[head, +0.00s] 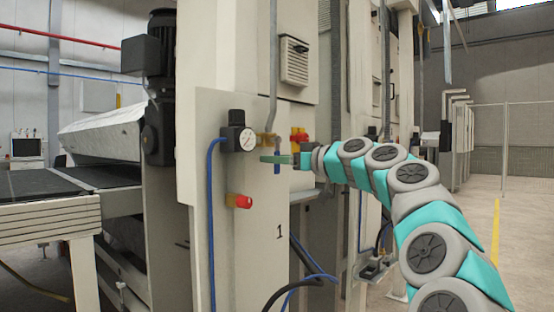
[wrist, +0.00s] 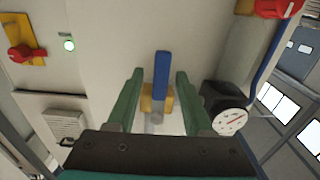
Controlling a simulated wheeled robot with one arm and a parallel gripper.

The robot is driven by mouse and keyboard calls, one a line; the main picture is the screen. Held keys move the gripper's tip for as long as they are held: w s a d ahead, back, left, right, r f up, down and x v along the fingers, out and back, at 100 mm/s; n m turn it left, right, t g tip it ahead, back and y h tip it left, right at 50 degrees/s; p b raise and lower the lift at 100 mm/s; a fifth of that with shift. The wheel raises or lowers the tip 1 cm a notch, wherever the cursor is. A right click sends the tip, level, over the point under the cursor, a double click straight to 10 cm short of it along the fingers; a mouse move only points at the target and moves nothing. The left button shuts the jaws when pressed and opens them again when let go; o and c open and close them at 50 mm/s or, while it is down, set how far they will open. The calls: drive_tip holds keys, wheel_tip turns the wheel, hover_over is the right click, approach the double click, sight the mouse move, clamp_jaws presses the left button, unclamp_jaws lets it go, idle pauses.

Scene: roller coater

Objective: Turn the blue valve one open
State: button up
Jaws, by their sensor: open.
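The blue valve handle (head: 277,168) hangs down from a brass valve body (head: 266,139) on the grey pipe, on the cream panel marked "1". In the wrist view the blue handle (wrist: 162,76) stands lengthwise between the two green fingers, with a gap on each side. The brass body (wrist: 156,103) shows behind it. My gripper (head: 275,159) is open at the handle, and its fingers partly hide the handle in the head view. The open gripper (wrist: 159,78) also shows in the wrist view; no contact with the handle is visible.
A pressure gauge (head: 240,139) with a blue hose (head: 211,220) sits left of the valve. A red knob (head: 241,201) juts out below the gauge. Red and yellow parts (head: 299,138) are right of the valve. The floor (head: 520,240) at right is open.

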clamp_jaws()
idle(1.3)
